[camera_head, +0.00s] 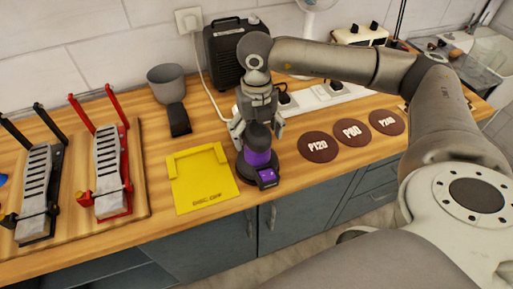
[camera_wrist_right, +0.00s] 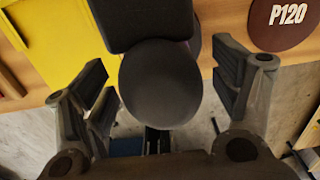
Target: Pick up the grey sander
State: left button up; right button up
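The sander is dark grey with a purple band (camera_head: 257,157) and stands upright on the wooden bench, just right of the yellow mat. My right gripper (camera_head: 257,128) comes down over it from above, with its fingers around its upper part. In the right wrist view the sander's dark rounded top (camera_wrist_right: 162,85) lies between the two spread fingers (camera_wrist_right: 165,80). A gap shows on each side, so the gripper looks open and not closed on it. My left gripper is not in view.
The yellow mat (camera_head: 200,185) reads "DISC OFF". Brown discs P120 (camera_head: 318,147), P80 (camera_head: 352,132) and a third (camera_head: 387,122) lie to the right. A grey cup (camera_head: 167,82), black box (camera_head: 225,50) and white power strip (camera_head: 325,98) stand behind. Red (camera_head: 108,160) and black (camera_head: 40,185) pedals stand left.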

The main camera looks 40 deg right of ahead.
jog(key=c, duration=1.2)
jog(key=shift+w+r, duration=0.1)
jog(key=shift+r, duration=0.05)
jog(key=shift+c, duration=0.2)
jog(key=shift+r, duration=0.1)
